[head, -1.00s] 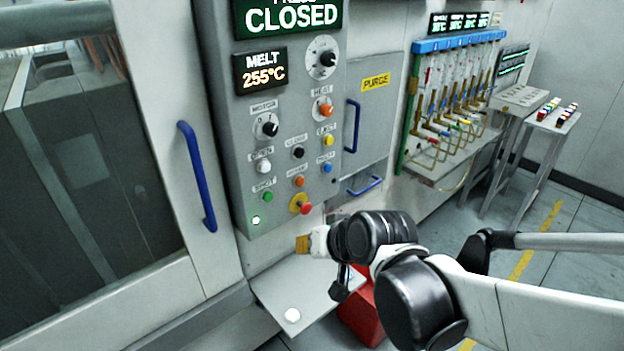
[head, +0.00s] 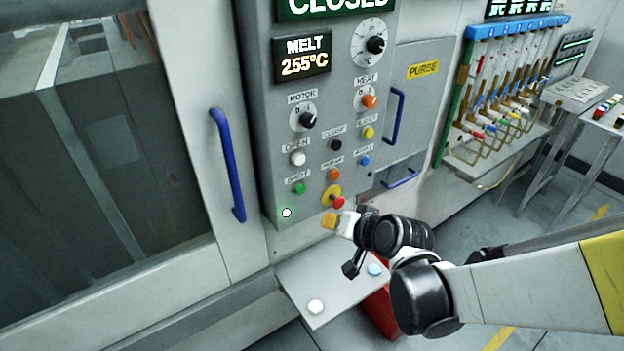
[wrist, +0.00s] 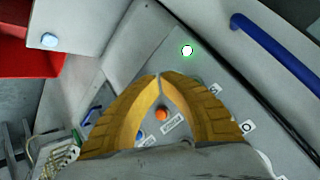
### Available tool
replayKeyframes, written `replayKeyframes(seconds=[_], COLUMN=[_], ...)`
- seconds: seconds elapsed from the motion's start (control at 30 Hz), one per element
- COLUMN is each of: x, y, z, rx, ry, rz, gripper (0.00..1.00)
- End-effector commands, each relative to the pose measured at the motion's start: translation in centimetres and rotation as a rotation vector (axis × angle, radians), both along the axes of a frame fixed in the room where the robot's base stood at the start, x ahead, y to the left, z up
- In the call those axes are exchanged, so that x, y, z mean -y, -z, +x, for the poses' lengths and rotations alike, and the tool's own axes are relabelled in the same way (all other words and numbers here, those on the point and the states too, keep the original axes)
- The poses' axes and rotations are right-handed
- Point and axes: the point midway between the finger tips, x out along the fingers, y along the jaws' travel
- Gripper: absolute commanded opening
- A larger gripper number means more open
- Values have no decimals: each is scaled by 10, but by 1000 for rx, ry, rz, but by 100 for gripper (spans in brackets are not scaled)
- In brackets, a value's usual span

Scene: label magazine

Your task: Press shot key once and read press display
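The green SHOT key (head: 299,188) sits low on the grey press panel in the head view, above a lit white-green lamp (head: 286,212). The lamp also shows in the wrist view (wrist: 187,50). The press display (head: 335,5) at the top edge is partly cut off; CLOSED is legible. My gripper (head: 328,221) is just below the red stop button and lower right of the SHOT key, apart from the key. In the wrist view its yellow fingers (wrist: 160,77) meet at the tips, with nothing between the tips. I cannot make out the SHOT key there.
The red stop button (head: 337,201) is close above my gripper. Other keys and knobs crowd the panel. A blue door handle (head: 228,165) is to the left. A grey shelf (head: 335,285) with a white button (head: 315,307) and a blue button (head: 374,269) juts out below.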

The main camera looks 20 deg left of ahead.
Motion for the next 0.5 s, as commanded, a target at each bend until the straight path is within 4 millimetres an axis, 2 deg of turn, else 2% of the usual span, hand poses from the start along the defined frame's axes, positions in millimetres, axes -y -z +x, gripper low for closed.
replayKeyframes(seconds=[0.17,0.5], x=[-11,-47], y=[0,0], z=[10,40], rx=[0,0], ry=[-1,0], rz=[1,-1], gripper=[0,0])
